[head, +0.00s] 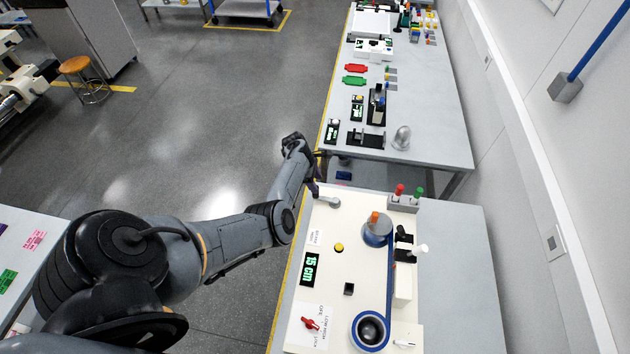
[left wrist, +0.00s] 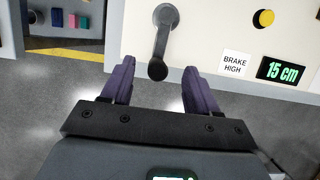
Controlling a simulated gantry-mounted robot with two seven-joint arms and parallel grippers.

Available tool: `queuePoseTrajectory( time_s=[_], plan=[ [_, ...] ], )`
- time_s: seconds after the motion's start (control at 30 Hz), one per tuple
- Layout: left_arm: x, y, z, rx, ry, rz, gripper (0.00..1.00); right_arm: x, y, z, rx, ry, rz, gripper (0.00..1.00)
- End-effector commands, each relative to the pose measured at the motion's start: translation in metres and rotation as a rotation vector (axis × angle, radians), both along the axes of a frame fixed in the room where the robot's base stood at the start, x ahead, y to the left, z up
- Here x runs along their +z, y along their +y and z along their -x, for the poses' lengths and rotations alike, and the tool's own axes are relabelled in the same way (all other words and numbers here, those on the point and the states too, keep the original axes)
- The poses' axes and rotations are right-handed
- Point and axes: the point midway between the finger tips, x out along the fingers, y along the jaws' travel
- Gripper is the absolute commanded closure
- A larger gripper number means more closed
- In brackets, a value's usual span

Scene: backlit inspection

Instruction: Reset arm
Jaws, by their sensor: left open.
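The arm appears to be the grey crank lever (left wrist: 162,40) at the front edge of the white panel (head: 345,260). In the left wrist view its round pivot is at the top and its knobbed end points down toward me. In the head view the lever (head: 328,201) lies at the panel's far left corner. My left gripper (left wrist: 160,82) is open, with one finger on each side of the knobbed end and visible gaps on both sides. In the head view my left gripper (head: 315,188) is at that corner, small and partly hidden by my wrist. My right gripper is not in view.
The panel carries a "15 cm" display (head: 310,269), a yellow button (head: 339,247), a red knob (head: 311,323), and a blue belt (head: 389,280) around two pulleys. Red and green plungers (head: 418,193) stand behind. Another table (head: 440,130) with devices is beyond. Open floor lies left.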

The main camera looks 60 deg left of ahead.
Motion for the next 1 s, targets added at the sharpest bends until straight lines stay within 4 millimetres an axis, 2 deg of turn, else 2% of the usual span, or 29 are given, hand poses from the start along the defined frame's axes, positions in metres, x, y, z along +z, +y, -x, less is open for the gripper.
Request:
queuePoseTrajectory(
  time_s=[0.03,0.13,0.67,0.87,1.0],
  plan=[
    [0.01,0.0,0.0,0.0,0.0,0.0,0.4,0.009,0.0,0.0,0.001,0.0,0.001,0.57],
    [0.015,0.0,0.0,0.001,0.0,0.0,0.4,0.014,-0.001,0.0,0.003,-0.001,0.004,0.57],
    [0.015,0.002,0.002,-0.007,0.002,-0.009,0.4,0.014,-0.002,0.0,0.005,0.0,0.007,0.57],
    [0.023,0.024,0.026,-0.142,0.03,-0.154,0.4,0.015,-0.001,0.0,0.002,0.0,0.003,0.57],
    [0.043,0.039,0.05,-0.406,0.072,-0.361,0.4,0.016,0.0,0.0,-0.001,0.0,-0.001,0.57]
  ],
)
